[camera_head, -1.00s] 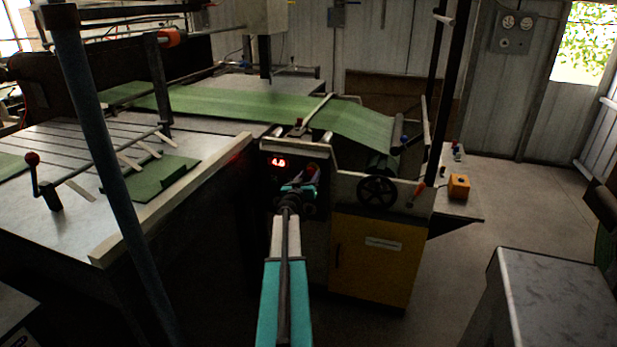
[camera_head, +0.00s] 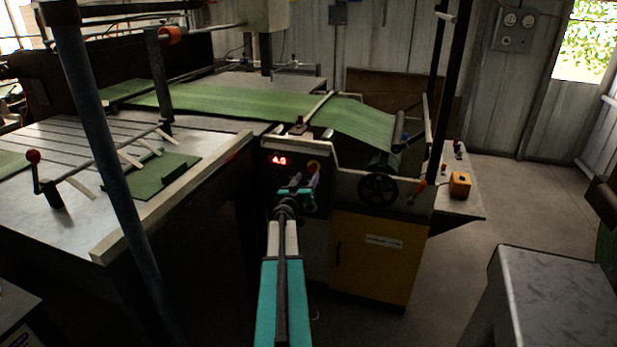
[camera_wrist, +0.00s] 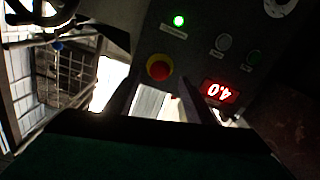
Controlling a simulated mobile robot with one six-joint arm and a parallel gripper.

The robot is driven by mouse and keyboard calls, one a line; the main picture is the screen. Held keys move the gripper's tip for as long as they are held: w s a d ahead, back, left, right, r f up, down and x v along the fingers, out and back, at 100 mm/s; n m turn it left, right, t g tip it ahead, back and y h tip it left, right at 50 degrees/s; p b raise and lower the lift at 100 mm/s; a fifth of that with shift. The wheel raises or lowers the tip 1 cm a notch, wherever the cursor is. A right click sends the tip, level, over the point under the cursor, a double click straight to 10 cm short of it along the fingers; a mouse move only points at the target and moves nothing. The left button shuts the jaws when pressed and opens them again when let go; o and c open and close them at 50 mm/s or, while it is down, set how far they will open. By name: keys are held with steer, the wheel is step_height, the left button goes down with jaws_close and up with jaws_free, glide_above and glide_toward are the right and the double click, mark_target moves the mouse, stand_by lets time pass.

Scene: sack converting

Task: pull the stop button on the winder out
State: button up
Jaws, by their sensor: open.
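The stop button is a red mushroom head on a yellow ring (camera_wrist: 158,68), on the winder's dark control panel (camera_wrist: 205,62). In the wrist view it lies just beyond and between my fingertips, slightly left of the panel's middle. My gripper (camera_wrist: 160,88) is open, with one dark finger on each side below the button and nothing held. In the head view my gripper (camera_head: 296,190) is in front of the panel, and the button's yellow ring (camera_head: 314,165) shows just above it. I cannot tell whether the fingers touch the button.
A red display (camera_wrist: 220,92) reading 4.0, a lit green lamp (camera_wrist: 179,20) and two smaller buttons (camera_wrist: 223,42) surround the stop button. A black handwheel (camera_head: 378,189) and yellow cabinet door (camera_head: 375,255) are right of my arm. A long worktable (camera_head: 190,205) stands left.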

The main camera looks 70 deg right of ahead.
steer(key=a, duration=0.9)
steer(key=shift+s+a, duration=0.3)
stand_by(0.7)
